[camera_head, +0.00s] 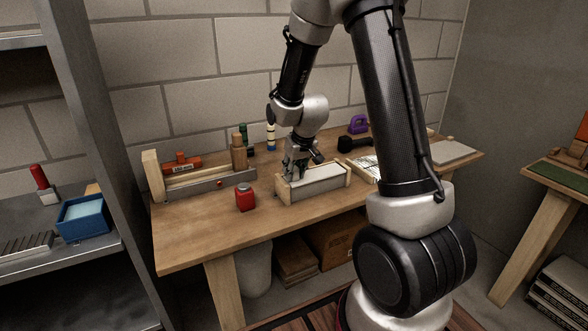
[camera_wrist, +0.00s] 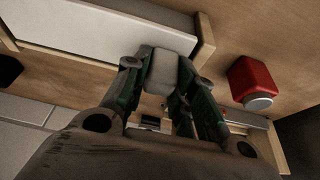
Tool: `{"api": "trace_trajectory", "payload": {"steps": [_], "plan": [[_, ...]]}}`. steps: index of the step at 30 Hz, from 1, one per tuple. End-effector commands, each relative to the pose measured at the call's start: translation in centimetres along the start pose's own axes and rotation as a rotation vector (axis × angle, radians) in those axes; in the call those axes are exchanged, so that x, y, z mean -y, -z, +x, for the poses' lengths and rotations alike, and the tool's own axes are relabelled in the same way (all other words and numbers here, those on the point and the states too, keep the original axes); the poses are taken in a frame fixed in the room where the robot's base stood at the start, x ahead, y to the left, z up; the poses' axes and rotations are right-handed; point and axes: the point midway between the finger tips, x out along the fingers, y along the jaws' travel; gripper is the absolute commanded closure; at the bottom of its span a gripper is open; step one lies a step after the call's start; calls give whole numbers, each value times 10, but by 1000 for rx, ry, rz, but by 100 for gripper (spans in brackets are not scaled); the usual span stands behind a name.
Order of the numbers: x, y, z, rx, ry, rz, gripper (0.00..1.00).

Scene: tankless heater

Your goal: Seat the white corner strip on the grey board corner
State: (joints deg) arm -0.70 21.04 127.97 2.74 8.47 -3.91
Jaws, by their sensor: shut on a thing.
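The grey board (camera_head: 318,187) lies in a wooden holder (camera_head: 347,174) near the middle of the bench. In the wrist view its pale long face (camera_wrist: 130,18) runs across the top left, beside a wooden end piece (camera_wrist: 205,35). My gripper (camera_head: 294,174) points down at the left end of the holder. In the wrist view my gripper (camera_wrist: 170,75) is shut on a small pale piece (camera_wrist: 172,70), which I take for the white corner strip. It is close to the board's end; whether they touch cannot be told. Most of the strip is hidden by the fingers.
A red jar (camera_head: 245,197) stands left of the holder and shows in the wrist view (camera_wrist: 252,78). A wooden rack with a metal rail (camera_head: 205,186) is behind left. A black tool (camera_head: 352,144) and papers (camera_head: 364,166) lie to the right.

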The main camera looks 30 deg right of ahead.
Motion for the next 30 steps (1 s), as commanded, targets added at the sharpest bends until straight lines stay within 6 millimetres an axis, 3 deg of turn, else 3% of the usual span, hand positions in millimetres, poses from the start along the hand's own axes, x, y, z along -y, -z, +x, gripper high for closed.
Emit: {"api": "trace_trajectory", "payload": {"steps": [12, 13, 17, 30], "plan": [[0, 0, 1, 0, 0, 0, 100], [0, 0, 1, 0, 0, 0, 72], [0, 0, 1, 0, 0, 0, 49], [0, -1, 1, 0, 0, 0, 49]]}}
